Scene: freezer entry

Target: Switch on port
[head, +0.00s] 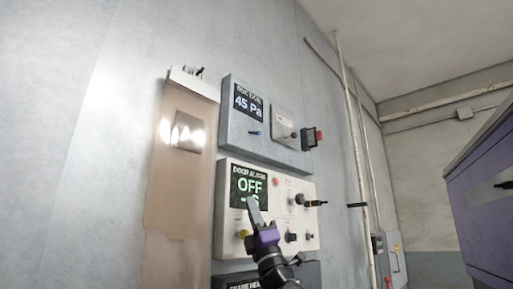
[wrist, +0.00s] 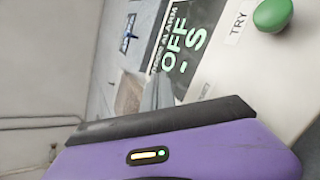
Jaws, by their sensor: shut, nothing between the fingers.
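The white door alarm panel (head: 272,168) is mounted on the wall, and its display (head: 249,185) reads OFF with a green line below. The display also shows, rotated, in the wrist view (wrist: 181,50). The panel carries several controls, including a red one (head: 275,182) and dark knobs such as this one (head: 291,237). I cannot read a "port" label on any of them. My gripper (head: 253,203) is shut and empty in front of the display's lower edge, hiding part of it. In the wrist view its grey fingertip (wrist: 158,95) is beside the display; contact cannot be told.
A grey panel (head: 262,145) reading 45 Pa is above, and a dark panel (head: 243,281) is below. A green button (wrist: 272,14) is near a TRY label. A tan hanging sheet (head: 180,205) is left. A purple cabinet (head: 485,205) stands right.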

